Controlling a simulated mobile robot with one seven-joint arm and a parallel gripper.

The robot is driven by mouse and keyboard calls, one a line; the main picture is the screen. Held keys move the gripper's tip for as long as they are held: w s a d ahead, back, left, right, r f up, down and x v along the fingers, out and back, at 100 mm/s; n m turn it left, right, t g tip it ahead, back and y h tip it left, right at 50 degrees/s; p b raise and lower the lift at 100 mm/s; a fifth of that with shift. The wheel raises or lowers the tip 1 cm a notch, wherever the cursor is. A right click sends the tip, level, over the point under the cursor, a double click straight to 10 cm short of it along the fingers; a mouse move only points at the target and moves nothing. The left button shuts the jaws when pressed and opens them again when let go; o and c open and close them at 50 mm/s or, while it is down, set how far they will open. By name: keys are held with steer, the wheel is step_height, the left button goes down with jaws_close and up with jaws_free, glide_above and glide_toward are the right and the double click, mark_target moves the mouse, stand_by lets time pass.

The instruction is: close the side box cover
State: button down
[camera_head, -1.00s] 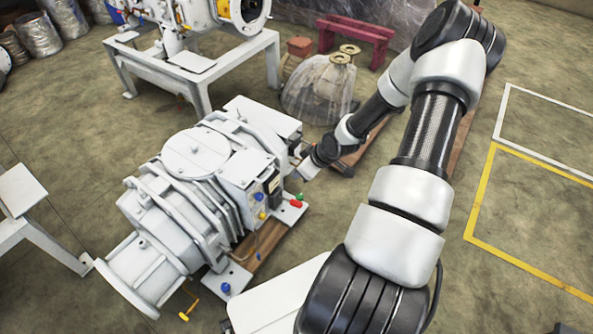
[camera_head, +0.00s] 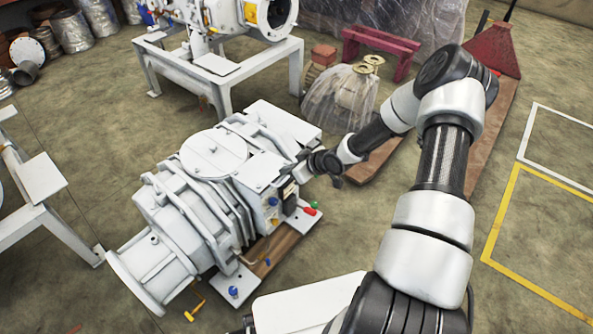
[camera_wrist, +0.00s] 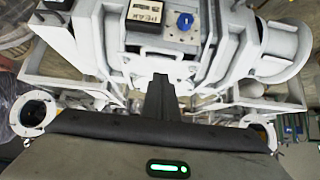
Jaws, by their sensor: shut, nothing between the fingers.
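The white vacuum machine (camera_head: 215,155) lies on a wooden pallet. Its side box (camera_head: 258,172) is on the side facing me, with a blue knob below its top. The wrist view shows a pale box face (camera_wrist: 185,42) with a black label plate and a blue knob. I cannot tell which panel is the cover or how far it stands open. My gripper (camera_head: 303,168) is at the right end of the side box, close to it; contact is unclear. Its dark fingers (camera_wrist: 158,92) are shut and empty, below the box face in the wrist view.
Red and green knobs (camera_head: 312,208) sit on the machine's base plate near my gripper. A second machine on a white stand (camera_head: 215,70), a plastic-wrapped bundle (camera_head: 340,95) and a red bench (camera_head: 380,45) stand behind.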

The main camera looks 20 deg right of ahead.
steer(key=shift+d+f+b, duration=0.15)
steer(key=shift+f+b, duration=0.15)
steer(key=shift+f, duration=1.35)
steer(key=f+b, duration=0.1)
steer(key=f, duration=0.1)
steer(key=f+b, duration=0.1)
steer(key=shift+s+d+f, duration=0.2)
steer(key=shift+s+f, duration=0.15)
steer(key=shift+s, duration=0.05)
